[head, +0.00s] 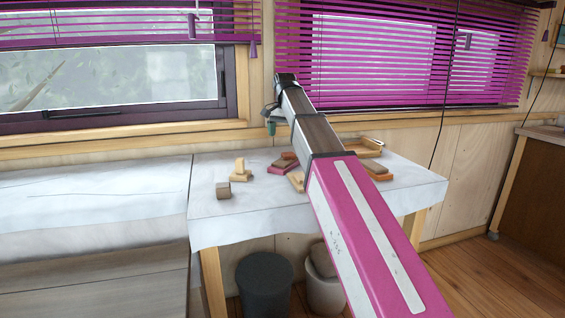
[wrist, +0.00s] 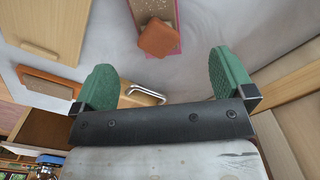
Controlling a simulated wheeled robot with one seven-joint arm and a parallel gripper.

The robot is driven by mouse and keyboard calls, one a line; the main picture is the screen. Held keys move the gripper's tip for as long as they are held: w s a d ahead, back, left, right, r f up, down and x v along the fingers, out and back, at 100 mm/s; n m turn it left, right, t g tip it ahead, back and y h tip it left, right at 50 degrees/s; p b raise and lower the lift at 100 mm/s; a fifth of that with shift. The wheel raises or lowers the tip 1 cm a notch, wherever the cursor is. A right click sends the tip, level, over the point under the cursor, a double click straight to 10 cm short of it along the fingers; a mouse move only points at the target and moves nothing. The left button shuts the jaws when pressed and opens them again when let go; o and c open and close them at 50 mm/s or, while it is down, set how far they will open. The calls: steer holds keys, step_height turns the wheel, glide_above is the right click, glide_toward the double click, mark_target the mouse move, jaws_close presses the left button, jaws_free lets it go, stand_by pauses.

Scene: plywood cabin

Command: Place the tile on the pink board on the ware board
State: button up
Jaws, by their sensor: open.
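The pink board (wrist: 178,48) lies on the white-covered table; its far end shows at the top of the wrist view. A terracotta tile (wrist: 158,40) rests at that end, over a speckled brown piece. In the head view the pink board (head: 283,171) and tile (head: 289,156) are left of my arm. A pale wooden board (wrist: 40,25), perhaps the ware board, lies at the upper left of the wrist view; my arm may hide part of it in the head view. My gripper (wrist: 165,80) is open and empty, above the table's window side, with the tile beyond its fingertips.
An orange-brown wooden piece with a metal handle (wrist: 62,87) lies by the left finger. A brown block on an orange base (head: 377,170) is right of my arm. A small block (head: 223,190) and a stepped wooden piece (head: 242,172) stand left. The table's left front is clear.

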mark_target(285, 155)
step_height(285, 155, down, 6)
steer(key=shift+s+r, duration=0.1)
steer(key=shift+r, duration=0.1)
steer(key=f, duration=0.5)
steer(key=shift+s+d, duration=0.15)
steer(key=shift+s, duration=0.15)
steer(key=c, duration=1.1)
steer(key=shift+c, duration=0.4)
steer(key=shift+r, duration=0.15)
